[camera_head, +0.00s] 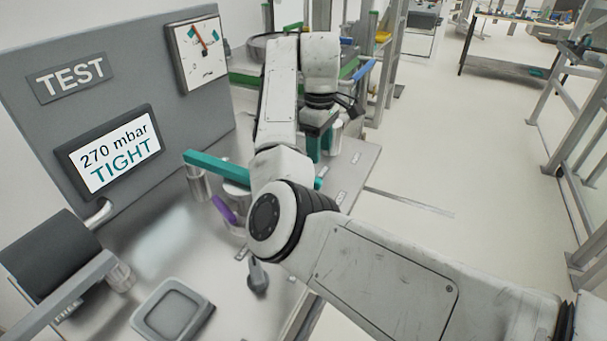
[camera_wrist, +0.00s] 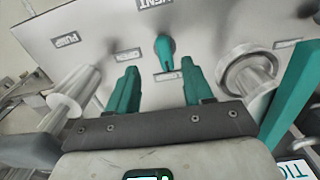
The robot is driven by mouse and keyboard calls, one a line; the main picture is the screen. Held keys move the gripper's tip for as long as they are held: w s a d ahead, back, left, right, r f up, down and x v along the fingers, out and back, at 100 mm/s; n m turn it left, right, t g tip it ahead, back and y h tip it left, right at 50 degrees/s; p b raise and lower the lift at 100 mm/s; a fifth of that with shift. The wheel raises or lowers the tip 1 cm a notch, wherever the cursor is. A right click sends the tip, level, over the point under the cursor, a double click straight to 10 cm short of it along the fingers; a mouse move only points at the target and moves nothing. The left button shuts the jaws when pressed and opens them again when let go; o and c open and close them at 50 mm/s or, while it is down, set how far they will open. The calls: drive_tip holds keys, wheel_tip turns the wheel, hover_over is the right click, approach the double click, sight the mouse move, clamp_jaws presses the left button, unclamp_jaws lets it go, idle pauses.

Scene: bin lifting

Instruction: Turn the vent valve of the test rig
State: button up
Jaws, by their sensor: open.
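The vent valve's teal handle (camera_wrist: 165,50) shows in the wrist view, on a light metal surface below a partly cut-off label ending in "ENT". My gripper (camera_wrist: 161,78) is open, its two teal fingers pointing towards the handle. The handle appears between the fingertips and a little beyond them, with nothing held; I cannot tell the exact gap. In the head view my gripper's teal fingers (camera_head: 317,143) are partly behind my arm, and I cannot make out the vent handle there. The test rig's display (camera_head: 115,148) reads "270 mbar TIGHT".
A long teal bar (camera_head: 216,167) beside the rig panel also shows at the right of the wrist view (camera_wrist: 290,90). Metal cylinders (camera_wrist: 77,88) and (camera_wrist: 250,70) flank my fingers. A purple handle (camera_head: 223,208), dark lever (camera_head: 257,275) and grey tray (camera_head: 173,310) are on the bench.

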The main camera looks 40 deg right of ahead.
drive_tip(key=shift+n, duration=0.3)
drive_tip(key=f, duration=0.3)
drive_tip(key=w+f, duration=0.1)
drive_tip(key=f, duration=0.2)
drive_tip(key=f+b, duration=0.1)
drive_tip(key=f, duration=0.2)
drive_tip(key=shift+w+a+f, duration=0.15)
drive_tip(key=shift+w+a, duration=0.1)
drive_tip(key=shift+a, duration=0.1)
drive_tip(key=shift+c, duration=0.3)
clamp_jaws()
